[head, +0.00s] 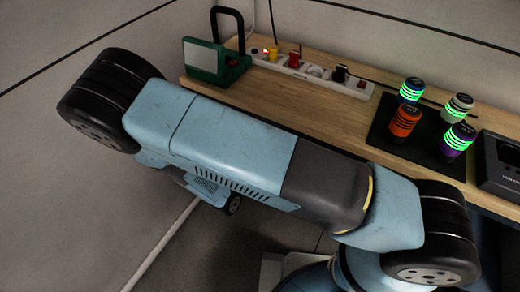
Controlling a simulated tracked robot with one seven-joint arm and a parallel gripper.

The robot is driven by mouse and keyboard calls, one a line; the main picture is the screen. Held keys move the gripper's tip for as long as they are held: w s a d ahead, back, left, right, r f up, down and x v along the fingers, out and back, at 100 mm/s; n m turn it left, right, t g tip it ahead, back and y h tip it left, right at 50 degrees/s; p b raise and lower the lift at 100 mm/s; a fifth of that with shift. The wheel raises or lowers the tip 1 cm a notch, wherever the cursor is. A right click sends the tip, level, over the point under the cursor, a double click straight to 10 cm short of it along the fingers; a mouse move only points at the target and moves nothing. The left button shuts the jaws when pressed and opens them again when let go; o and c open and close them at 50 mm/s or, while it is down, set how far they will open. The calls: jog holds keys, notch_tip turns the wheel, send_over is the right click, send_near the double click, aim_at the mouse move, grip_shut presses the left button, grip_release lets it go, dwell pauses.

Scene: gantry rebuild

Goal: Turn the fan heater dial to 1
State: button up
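No fan heater or dial can be made out for certain in the head view. A green device (207,62) with a pale front panel and a black loop handle stands at the left end of the wooden bench (320,105); I cannot tell whether it is the heater, and no dial shows on it. My blue and black arm crosses the picture in front of the bench and hides much of the floor and the bench's front edge. My gripper is not visible.
A white power strip (318,74) with coloured plugs lies along the wall. A dark box (499,165) sits at the right edge. The bench between is clear.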

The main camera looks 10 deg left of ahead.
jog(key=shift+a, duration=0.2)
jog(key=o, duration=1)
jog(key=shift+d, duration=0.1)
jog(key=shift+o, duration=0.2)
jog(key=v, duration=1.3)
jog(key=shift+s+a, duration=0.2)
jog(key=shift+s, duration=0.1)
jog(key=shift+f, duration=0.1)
